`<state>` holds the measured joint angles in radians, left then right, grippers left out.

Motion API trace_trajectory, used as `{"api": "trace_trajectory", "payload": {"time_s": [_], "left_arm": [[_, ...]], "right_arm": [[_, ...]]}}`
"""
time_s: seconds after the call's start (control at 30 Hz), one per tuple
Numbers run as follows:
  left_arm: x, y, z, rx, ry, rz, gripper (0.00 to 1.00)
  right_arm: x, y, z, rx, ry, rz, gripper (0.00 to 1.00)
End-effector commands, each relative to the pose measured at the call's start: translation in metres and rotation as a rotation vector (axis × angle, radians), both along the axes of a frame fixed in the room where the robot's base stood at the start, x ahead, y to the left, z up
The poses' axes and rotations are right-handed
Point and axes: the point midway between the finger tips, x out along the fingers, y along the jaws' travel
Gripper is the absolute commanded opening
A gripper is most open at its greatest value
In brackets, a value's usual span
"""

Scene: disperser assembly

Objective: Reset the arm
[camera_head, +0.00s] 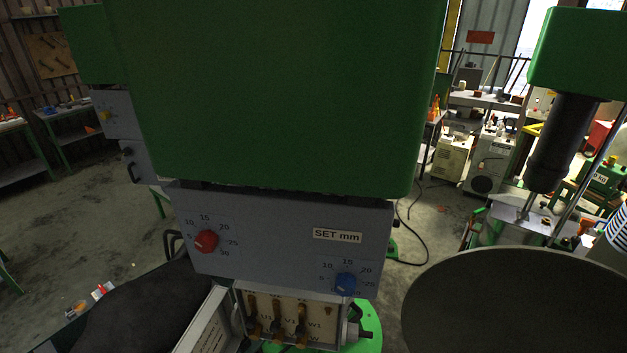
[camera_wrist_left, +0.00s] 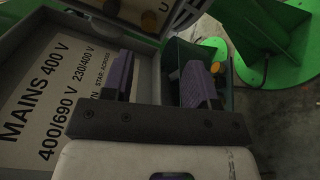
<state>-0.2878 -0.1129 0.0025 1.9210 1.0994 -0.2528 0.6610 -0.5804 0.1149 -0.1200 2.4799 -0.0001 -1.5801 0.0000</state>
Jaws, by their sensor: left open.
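My left gripper (camera_wrist_left: 158,68) shows in the left wrist view with its two dark purple fingers apart and nothing visible between them. It is in front of an open box cover (camera_wrist_left: 60,85) printed "MAINS 400 V". In the head view, a dark rounded shape (camera_head: 140,312) at the lower left looks like part of my left arm; the gripper fingers cannot be made out there. The open terminal box (camera_head: 285,315) with several brass terminals is to the right of it, below the machine's grey panel (camera_head: 270,240). My right gripper is not in view.
The panel carries a red knob (camera_head: 206,240), a blue knob (camera_head: 346,284) and a "SET mm" label (camera_head: 337,235). A large green housing (camera_head: 280,90) fills the upper middle. A large dark round surface (camera_head: 525,305) covers the lower right. Open floor (camera_head: 60,220) lies at left.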

Motion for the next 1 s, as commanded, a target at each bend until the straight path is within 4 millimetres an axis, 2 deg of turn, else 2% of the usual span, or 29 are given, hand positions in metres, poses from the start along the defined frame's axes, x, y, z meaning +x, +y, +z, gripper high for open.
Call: {"api": "trace_trajectory", "payload": {"time_s": [0.1, 0.2, 0.33, 0.47, 0.6, 0.7, 0.8, 1.0], "left_arm": [[-0.009, -0.027, -0.015, 0.241, 0.038, -0.198, 0.53], [-0.024, -0.047, -0.022, 0.52, 0.055, -0.402, 0.53], [-0.05, -0.056, -0.027, 0.892, 0.087, -0.656, 0.53], [-0.083, -0.037, -0.028, 1.245, 0.18, -0.874, 0.53], [-0.129, 0.004, -0.02, 1.528, 0.372, -1.02, 0.53], [-0.16, 0.032, -0.003, 1.666, 0.49, -1.021, 0.53], [-0.186, 0.04, 0.003, 1.724, 0.504, -1.043, 0.53], [-0.218, 0.047, -0.012, 1.723, 0.55, -1.133, 0.53]], "right_arm": [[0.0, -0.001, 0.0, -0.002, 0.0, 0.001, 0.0], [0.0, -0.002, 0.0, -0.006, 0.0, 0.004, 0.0], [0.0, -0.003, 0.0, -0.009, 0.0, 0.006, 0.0], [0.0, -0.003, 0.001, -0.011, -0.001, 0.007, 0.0], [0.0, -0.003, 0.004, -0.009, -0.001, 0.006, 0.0], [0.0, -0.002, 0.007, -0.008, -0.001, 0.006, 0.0], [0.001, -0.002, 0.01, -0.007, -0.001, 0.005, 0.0], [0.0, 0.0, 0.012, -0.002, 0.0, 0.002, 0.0]]}}
